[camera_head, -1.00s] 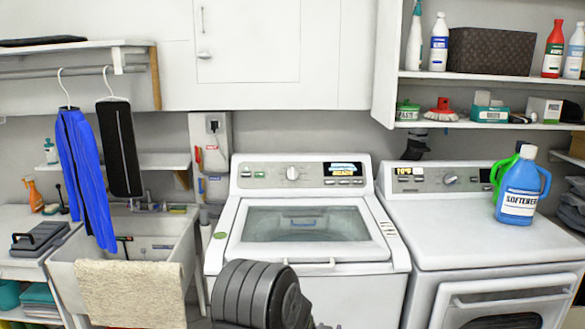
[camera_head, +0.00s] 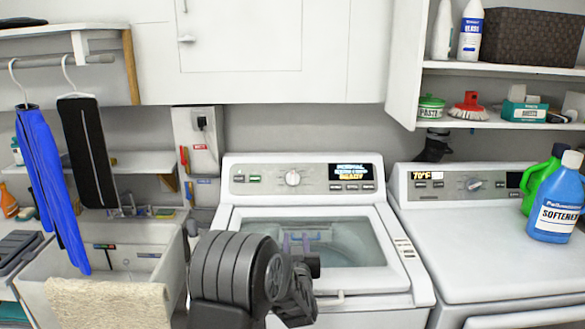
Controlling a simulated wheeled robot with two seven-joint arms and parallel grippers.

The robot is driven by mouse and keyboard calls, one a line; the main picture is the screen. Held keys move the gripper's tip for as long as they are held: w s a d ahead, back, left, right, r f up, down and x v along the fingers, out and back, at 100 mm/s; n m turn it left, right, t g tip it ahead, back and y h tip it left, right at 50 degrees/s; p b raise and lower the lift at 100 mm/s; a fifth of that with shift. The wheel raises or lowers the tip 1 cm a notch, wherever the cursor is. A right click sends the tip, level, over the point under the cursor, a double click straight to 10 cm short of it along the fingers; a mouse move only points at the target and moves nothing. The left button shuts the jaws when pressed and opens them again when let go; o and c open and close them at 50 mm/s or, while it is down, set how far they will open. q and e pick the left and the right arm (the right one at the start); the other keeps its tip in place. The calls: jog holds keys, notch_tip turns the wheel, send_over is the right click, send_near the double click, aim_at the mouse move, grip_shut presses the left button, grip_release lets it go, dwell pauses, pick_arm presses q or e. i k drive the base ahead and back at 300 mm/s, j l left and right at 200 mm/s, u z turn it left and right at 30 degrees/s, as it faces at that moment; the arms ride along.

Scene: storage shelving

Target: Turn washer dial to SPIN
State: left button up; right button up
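The washer (camera_head: 415,292) is a white top-loader in the middle, with its glass lid shut. The dial's pointer is too small to read. My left gripper (camera_head: 300,290) is dark grey, in front of the washer's lid and well below the dial, touching nothing that I can see. My own arm partly hides its fingers, so I cannot tell whether it is open. My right gripper is out of view.
A white dryer (camera_head: 460,247) stands at the right, with a blue softener bottle (camera_head: 557,200) and a green bottle (camera_head: 540,182) on top. A sink with a beige towel (camera_head: 110,303) is at the left. A cabinet (camera_head: 290,60) and shelf hang above. The space before the dial looks clear.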

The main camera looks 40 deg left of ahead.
aim_at(292, 178)
jog(key=i+j, duration=0.9)
jog(key=j, duration=0.25)
